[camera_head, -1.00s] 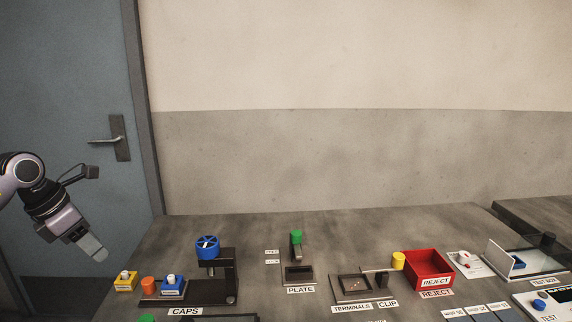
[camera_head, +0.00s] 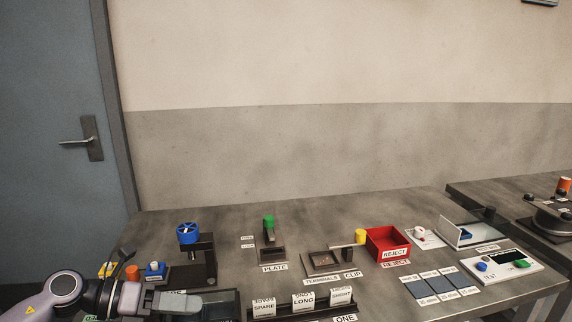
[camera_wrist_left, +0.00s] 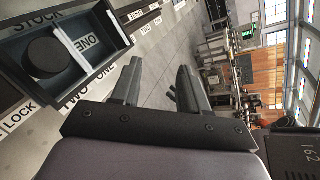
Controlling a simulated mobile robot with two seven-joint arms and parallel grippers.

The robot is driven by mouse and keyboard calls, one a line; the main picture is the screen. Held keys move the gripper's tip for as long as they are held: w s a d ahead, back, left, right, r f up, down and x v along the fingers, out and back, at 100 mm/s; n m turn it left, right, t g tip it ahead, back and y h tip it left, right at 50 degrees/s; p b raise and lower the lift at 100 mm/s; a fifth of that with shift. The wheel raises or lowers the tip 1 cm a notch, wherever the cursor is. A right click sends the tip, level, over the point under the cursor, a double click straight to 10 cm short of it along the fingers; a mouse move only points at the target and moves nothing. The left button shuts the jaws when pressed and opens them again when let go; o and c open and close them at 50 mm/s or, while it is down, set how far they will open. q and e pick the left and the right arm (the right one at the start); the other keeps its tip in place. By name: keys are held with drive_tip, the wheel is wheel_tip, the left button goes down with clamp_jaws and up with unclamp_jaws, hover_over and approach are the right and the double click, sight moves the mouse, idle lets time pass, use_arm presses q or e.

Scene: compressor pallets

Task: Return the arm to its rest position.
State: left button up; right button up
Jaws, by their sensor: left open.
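My left arm (camera_head: 65,290) comes in at the bottom left of the head view, low in front of the caps station. Its gripper (camera_head: 190,299) points right near a dark tray at the bench's front and hides part of the caps label. In the left wrist view the two dark fingers of the gripper (camera_wrist_left: 157,80) stand apart with nothing between them. My right gripper is not in view.
A caps press with a blue wheel (camera_head: 187,234) stands just behind the arm. Right of it are the plate fixture (camera_head: 271,254), red reject box (camera_head: 387,244) and test unit (camera_head: 502,267). In the left wrist view a stock tray (camera_wrist_left: 97,28) holds a black round part.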

use_arm(q)
drive_tip(key=s+d+f+n+t+h, duration=0.1)
drive_tip(key=s+d+n+t+h, duration=0.15)
drive_tip(key=d+n+t, duration=0.5)
drive_tip(key=s+a+f+n+y, duration=0.2)
drive_tip(key=s+f+n+y, duration=0.2)
drive_tip(key=n, duration=0.6)
drive_tip(key=s+a+f+n+g+y, duration=0.1)
drive_tip(key=s+a+f+n+y, duration=0.1)
drive_tip(key=s+f+n+y, duration=0.3)
drive_tip(key=s+a+f+n+g+y, duration=0.1)
drive_tip(key=s+a+f+n+y, duration=0.2)
drive_tip(key=s+f+n, duration=0.6)
wheel_tip(320, 180, down, 4)
drive_tip(key=n+y, duration=0.1)
drive_tip(key=n, duration=0.5)
drive_tip(key=shift+p, duration=0.35)
